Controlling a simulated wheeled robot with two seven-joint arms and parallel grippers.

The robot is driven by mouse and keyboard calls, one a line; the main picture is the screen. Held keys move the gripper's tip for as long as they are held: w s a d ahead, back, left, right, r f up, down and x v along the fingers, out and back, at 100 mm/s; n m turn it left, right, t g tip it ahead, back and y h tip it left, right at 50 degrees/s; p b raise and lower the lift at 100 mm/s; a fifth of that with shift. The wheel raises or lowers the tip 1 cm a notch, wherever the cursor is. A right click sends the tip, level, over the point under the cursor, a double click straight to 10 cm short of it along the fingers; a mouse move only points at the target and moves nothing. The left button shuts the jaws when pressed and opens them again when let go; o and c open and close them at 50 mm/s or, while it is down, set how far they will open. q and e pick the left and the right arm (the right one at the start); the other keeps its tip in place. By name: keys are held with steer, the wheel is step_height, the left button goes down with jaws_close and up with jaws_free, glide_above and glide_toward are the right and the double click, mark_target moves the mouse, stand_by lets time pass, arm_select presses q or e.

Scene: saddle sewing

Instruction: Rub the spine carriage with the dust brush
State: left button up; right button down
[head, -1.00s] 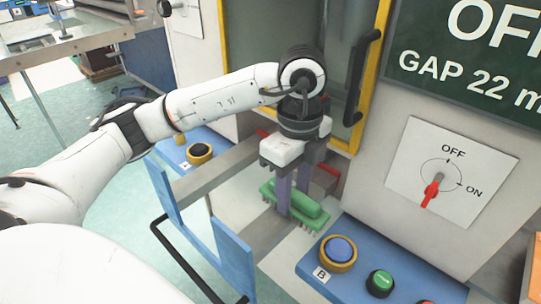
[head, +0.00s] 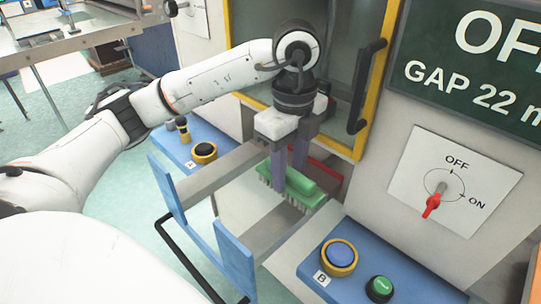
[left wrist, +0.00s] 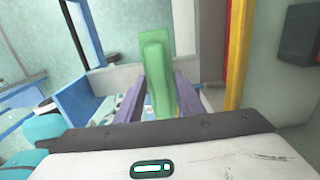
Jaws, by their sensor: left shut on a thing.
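The green dust brush (head: 304,188) has pale bristles pointing down. My left gripper (head: 288,167) is shut on it, with purple fingers on either side. In the left wrist view the brush (left wrist: 157,75) stands between the two fingers. The brush is over a frame of grey bars with blue end plates (head: 235,262), which appears to be the spine carriage. A red bar (head: 330,168) shows behind the brush. I cannot tell whether the bristles touch the frame. My right gripper is not in view.
A blue ledge holds a blue button B (head: 339,254) and a green button (head: 380,287) at the front right. Another ledge with a black button (head: 204,152) is at the left. A red-handled OFF/ON switch (head: 433,205) and a yellow-framed door (head: 370,110) stand behind.

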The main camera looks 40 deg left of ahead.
arm_select(q)
steer(key=shift+r+p, duration=1.45)
steer(key=shift+r, duration=0.9)
